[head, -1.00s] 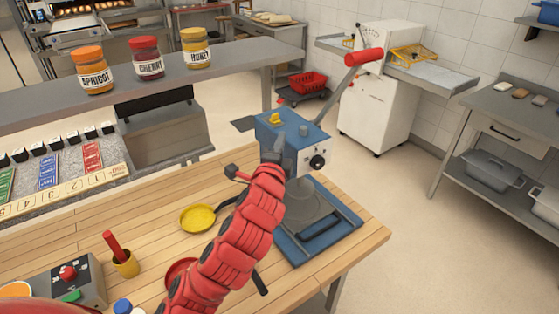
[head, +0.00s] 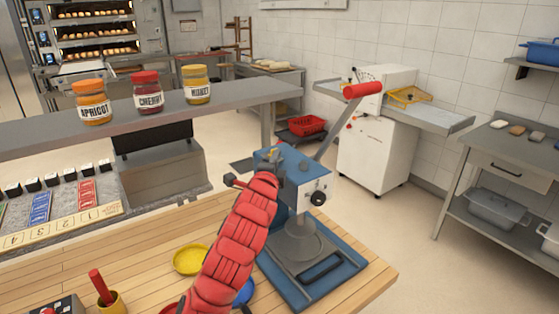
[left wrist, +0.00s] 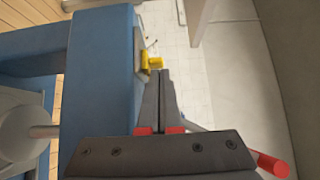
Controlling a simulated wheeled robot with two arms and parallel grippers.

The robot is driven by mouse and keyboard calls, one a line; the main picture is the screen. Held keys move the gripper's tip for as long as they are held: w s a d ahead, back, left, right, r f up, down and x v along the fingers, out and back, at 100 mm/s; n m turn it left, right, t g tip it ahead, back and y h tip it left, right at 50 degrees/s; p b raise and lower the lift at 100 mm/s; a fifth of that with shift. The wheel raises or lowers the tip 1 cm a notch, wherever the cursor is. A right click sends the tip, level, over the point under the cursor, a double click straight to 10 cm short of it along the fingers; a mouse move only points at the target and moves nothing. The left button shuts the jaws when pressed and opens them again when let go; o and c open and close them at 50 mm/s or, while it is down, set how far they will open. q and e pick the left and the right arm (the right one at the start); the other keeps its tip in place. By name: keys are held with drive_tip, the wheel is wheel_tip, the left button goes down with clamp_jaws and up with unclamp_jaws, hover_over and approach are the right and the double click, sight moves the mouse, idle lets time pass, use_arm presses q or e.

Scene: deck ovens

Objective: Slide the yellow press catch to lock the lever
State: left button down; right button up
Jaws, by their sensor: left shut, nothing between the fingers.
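The blue press (head: 305,168) stands on the right part of the wooden table. Its grey lever (head: 330,125) is tilted up to the right and ends in a red grip (head: 362,90), which also shows in the left wrist view (left wrist: 272,163). My left gripper (head: 271,157) is shut and empty at the press top. Its fingertips (left wrist: 160,74) are right by the catch; I cannot tell whether they touch it. My right gripper is not in view.
Apricot (head: 92,102), cherry (head: 147,92) and honey (head: 196,84) jars stand on the grey shelf left of the press. A yellow dish (head: 190,260) and a yellow cup with a red handle (head: 108,300) are on the table. The floor right of the table is clear.

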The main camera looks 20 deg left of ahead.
sight(270, 154)
use_arm(q)
drive_tip(key=shift+w+a+p, duration=0.75)
drive_tip(key=shift+w+a, duration=0.2)
drive_tip(key=shift+a, duration=0.35)
